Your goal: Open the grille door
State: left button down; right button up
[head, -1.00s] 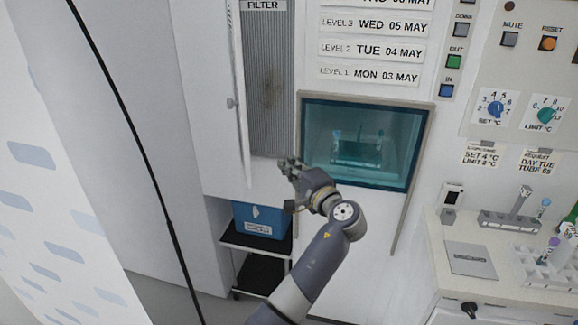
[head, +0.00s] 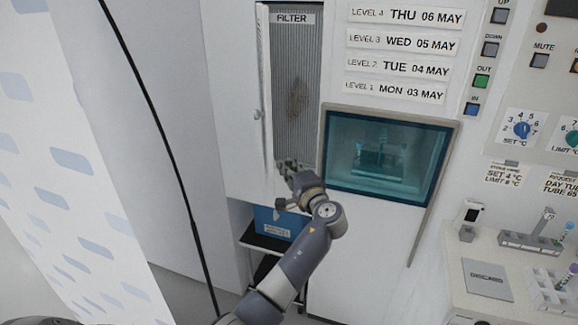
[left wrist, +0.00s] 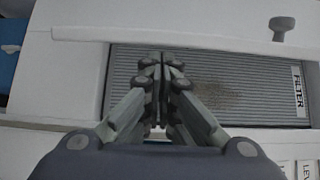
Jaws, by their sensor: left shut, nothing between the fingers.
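The tall grey ribbed grille (head: 297,75) has a FILTER label at its top and a brownish stain in its middle. My left gripper (head: 284,165) is shut and empty in front of the grille's lower end, right of and below the knob. In the left wrist view the shut fingers (left wrist: 162,62) lie over the grille (left wrist: 215,85), and the knob (left wrist: 283,28) shows at top right, apart from them. My right gripper is not in view.
A teal-lit window (head: 385,155) is just right of the gripper. Below are a blue box (head: 275,224) and dark shelf. A counter (head: 480,305) with racks is at right. A black cable (head: 165,150) and a patterned panel (head: 60,200) are at left.

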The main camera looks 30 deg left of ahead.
pick_arm(q)
jog(key=s+a+m+t+h+p, duration=0.3)
jog(key=s+a+p, duration=0.2)
jog(key=s+a, duration=0.2)
jog(key=shift+s+a+t, duration=0.3)
jog(key=shift+a, duration=0.5)
dwell(0.4)
jog(key=shift+w, duration=0.1)
dwell(0.3)
